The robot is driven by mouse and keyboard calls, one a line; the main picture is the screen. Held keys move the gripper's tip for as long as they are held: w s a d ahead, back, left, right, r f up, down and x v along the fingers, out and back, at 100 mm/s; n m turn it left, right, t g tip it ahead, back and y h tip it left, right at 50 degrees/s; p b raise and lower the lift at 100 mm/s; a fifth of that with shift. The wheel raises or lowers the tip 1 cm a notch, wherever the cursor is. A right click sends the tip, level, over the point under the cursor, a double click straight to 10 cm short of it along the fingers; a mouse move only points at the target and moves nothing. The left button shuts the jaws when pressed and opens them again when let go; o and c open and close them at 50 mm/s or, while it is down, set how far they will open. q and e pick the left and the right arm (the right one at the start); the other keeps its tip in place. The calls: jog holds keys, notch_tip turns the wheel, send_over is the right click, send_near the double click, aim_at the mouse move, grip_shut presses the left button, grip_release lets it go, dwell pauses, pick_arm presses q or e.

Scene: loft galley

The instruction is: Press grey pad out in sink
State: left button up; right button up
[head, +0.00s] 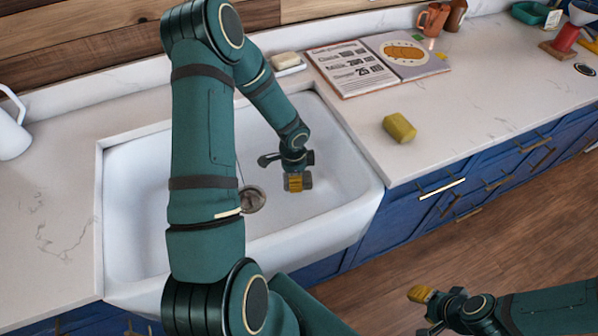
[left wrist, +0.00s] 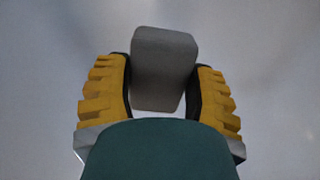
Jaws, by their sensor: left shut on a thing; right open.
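The grey pad (left wrist: 164,68) is held between the yellow fingers of my left gripper (left wrist: 163,92) in the left wrist view. In the head view my left gripper (head: 297,182) hangs inside the white sink (head: 138,205), to the right of the drain (head: 252,199). Only a small grey edge of the pad shows there beside the fingers. I cannot tell whether the pad touches the sink floor. My right gripper (head: 421,295) is open and empty over the wooden floor, in front of the blue cabinets.
A yellow block (head: 399,128) lies on the counter right of the sink. Behind it lies an open printed book (head: 343,70). A pale bar (head: 285,61) sits behind the sink. Brown mugs (head: 432,20) stand farther back. A white pitcher (head: 10,137) stands at the far left.

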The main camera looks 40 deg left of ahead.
pick_arm(q)
jog(key=shift+s+a+f, duration=0.2)
jog(key=shift+a+f, duration=0.15)
jog(key=shift+s+f+b, duration=0.1)
jog(key=shift+f+b, duration=0.6)
jog(key=shift+f, duration=0.05)
jog(key=b, duration=0.5)
send_over(293, 202)
notch_tip(293, 202, down, 6)
jog(key=shift+f, duration=0.1)
jog(key=shift+f+b, duration=0.35)
jog(key=shift+f, duration=0.1)
jog(key=shift+f+b, duration=0.5)
jog(key=shift+f, duration=0.05)
jog(key=shift+f, duration=0.2)
dwell(2.2)
